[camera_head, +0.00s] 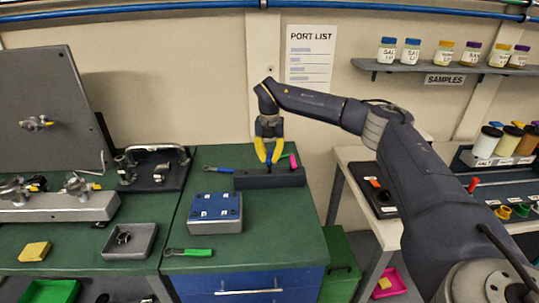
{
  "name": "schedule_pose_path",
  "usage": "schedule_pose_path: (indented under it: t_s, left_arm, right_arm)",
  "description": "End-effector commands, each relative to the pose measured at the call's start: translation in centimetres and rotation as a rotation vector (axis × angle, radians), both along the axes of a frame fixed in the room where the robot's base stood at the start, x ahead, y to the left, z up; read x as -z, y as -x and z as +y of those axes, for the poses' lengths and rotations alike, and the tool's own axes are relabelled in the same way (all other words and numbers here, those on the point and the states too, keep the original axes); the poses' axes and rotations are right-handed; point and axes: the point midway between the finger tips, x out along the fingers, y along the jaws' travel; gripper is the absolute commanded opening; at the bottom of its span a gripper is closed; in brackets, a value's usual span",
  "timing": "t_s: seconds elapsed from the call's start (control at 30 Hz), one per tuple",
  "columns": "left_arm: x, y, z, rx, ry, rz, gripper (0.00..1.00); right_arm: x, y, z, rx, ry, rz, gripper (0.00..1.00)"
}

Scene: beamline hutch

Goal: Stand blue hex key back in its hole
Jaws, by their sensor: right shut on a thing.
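A dark holder block (285,180) stands at the back of the green bench. My right gripper (268,163) comes down over it from above, its yellow fingers pointing at the block's top. A pink handle (294,160) leans at the block's right end. The block's holes are too small to see. My left gripper is out of view.
A blue-topped box (215,212) stands in front of the block. A green-handled tool (190,252) lies near the bench's front edge. A grey tray (128,241) and metal fixtures (72,188) are to the left. Bare bench lies right of the blue box.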

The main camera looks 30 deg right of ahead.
Motion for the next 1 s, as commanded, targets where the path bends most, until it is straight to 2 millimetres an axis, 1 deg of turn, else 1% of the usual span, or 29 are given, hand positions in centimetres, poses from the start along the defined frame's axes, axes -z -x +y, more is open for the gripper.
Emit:
schedule_pose_path:
  t_s: [0.4,0.8,0.83,1.0]
  left_arm:
    - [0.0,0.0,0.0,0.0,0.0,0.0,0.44]
    - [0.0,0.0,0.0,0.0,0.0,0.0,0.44]
    - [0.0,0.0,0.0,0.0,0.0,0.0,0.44]
    - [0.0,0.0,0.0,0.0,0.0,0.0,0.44]
  right_arm:
    - [1.3,0.0,0.0,0.001,0.0,0.0,0.0]
    - [1.5,0.0,0.0,0.0,0.0,0.0,0.0]
    - [1.5,0.0,0.0,0.0,0.0,0.0,0.18]
    - [1.5,0.0,0.0,0.0,0.0,0.0,0.37]
